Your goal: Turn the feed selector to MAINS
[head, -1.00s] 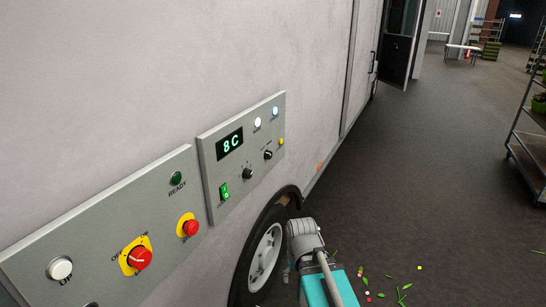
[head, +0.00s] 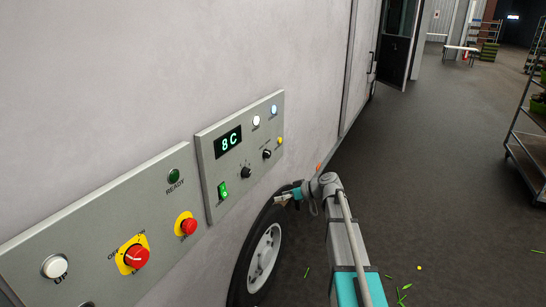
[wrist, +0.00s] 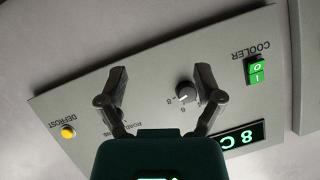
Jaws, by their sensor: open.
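The grey cooler panel (head: 212,165) is on the pale vehicle side. Its upper right black knob (head: 267,154), with small lettering beside it, seems to be the feed selector; its setting is too small to read. My gripper (head: 281,198) is below and right of the panel, apart from it. In the wrist view my gripper (wrist: 162,78) is open and empty, facing the panel. A numbered dial (wrist: 186,92) shows between the fingers, close to the right one. A partly covered ROAD label (wrist: 118,116) is by the left finger; the selector itself is hidden there.
The panel also carries an 8C display (head: 228,142), a green COOLER switch (head: 223,190) and a yellow DEFROST button (wrist: 68,131). A second panel (head: 95,225) with a red rotary switch (head: 136,257) is at left. The wheel (head: 263,258) is below. Floor to the right is mostly clear.

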